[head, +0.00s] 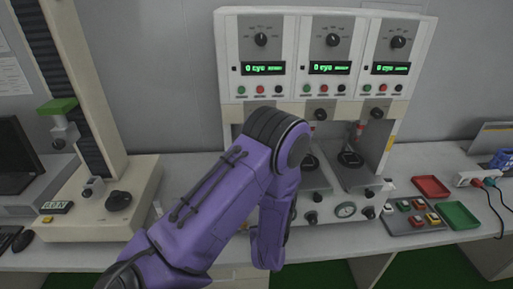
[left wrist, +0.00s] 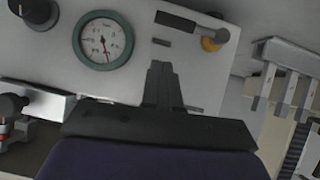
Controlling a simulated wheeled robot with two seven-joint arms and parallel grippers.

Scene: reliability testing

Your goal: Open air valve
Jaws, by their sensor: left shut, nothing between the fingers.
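The air valve shows in the left wrist view as a black lever (left wrist: 176,22) with a brass-yellow fitting (left wrist: 213,40) at its right end, on a pale panel. The lever lies roughly along the panel, slightly slanted. My left gripper (left wrist: 162,72) is shut and empty, its dark fingertips below the lever in the picture and apart from it. In the head view my purple left arm hides this gripper, and I cannot make out the valve there. My right gripper is in neither view.
Red (head: 430,187) and green (head: 459,215) trays lie to the right. A tall tester (head: 85,90) stands left.

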